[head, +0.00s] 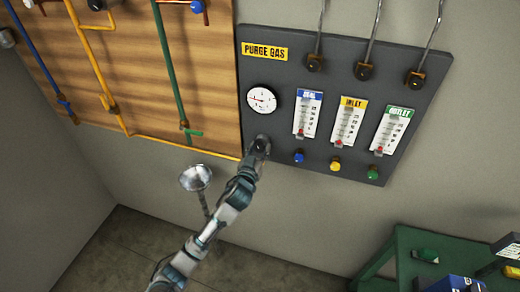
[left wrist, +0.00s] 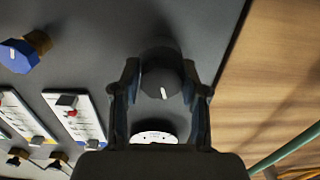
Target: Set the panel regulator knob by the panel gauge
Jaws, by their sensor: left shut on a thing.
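The dark grey purge gas panel (head: 288,85) is on the wall. Its round white gauge (head: 262,100) has a red needle; the reading is too small to tell. Below the gauge, my left gripper (head: 258,151) is at the black regulator knob, largely hidden behind it in the head view. In the left wrist view the fingers of my left gripper (left wrist: 162,92) are shut on the sides of the knob (left wrist: 162,76), which has a white pointer mark. Part of the gauge (left wrist: 153,134) shows past the fingers. My right gripper is not in view.
Three flow meters, labelled SEAL (head: 308,113), INLET (head: 349,122) and OUTLET (head: 392,130), stand right of the gauge. Blue (head: 298,157), yellow (head: 335,165) and green (head: 373,172) knobs lie below. A wooden board (head: 150,65) with pipes is left. A green table (head: 405,240) is lower right.

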